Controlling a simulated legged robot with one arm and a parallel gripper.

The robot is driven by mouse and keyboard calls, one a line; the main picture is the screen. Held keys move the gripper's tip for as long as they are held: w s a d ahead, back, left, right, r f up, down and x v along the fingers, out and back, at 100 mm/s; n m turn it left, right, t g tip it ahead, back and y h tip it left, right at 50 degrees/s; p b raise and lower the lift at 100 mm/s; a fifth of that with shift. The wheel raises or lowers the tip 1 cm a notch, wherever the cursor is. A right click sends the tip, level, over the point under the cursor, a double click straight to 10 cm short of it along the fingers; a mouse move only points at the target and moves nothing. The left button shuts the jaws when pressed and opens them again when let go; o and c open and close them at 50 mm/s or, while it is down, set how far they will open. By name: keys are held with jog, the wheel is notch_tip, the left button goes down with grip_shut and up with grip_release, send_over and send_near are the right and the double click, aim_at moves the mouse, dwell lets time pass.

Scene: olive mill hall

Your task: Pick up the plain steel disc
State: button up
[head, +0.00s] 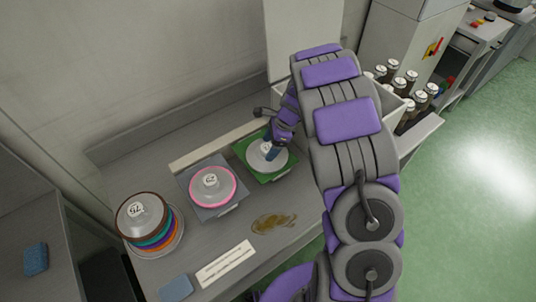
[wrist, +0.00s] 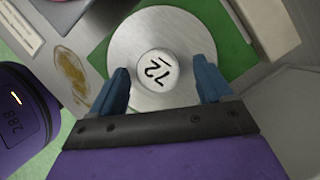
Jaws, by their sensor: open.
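The plain steel disc (wrist: 128,42) lies on a green mat (wrist: 98,56) and carries a raised round knob marked 72 (wrist: 155,68). In the head view the disc (head: 280,160) shows at the right end of the row, partly hidden by my gripper. My gripper (wrist: 162,84) is open. In the wrist view its two blue fingers stand over the disc, one on each side of the knob, with gaps between them and the knob. I cannot tell how high the fingertips are above the disc. The gripper also shows in the head view (head: 270,153).
A pink-rimmed disc (head: 212,187) sits on a grey mat left of the green one. A stack of coloured discs (head: 150,222) stands further left. A brown smear (head: 273,223), a label strip (head: 225,264) and a blue sponge (head: 176,288) lie in front. Several bottles (head: 411,85) stand at right.

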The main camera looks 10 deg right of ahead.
aim_at(263, 147)
jog(key=shift+a, duration=0.2)
jog(key=shift+c, duration=0.4)
jog(key=shift+a, duration=0.15)
jog(key=c, duration=0.7)
jog(key=shift+d, duration=0.2)
jog(key=shift+w+r+p, duration=0.1)
jog(key=shift+r+p, duration=0.7)
jog(key=shift+r, duration=1.05)
jog(key=s+d+r+p, duration=0.1)
jog(key=s, duration=0.4)
jog(key=s+d+r+p, duration=0.1)
jog(key=s+r+p, duration=0.1)
jog(key=s, duration=0.3)
jog(key=s+d+r+p, duration=0.1)
jog(key=s+p, duration=0.1)
jog(key=s, duration=0.3)
jog(key=shift+s+d+r, duration=0.2)
jog(key=shift+s, duration=0.2)
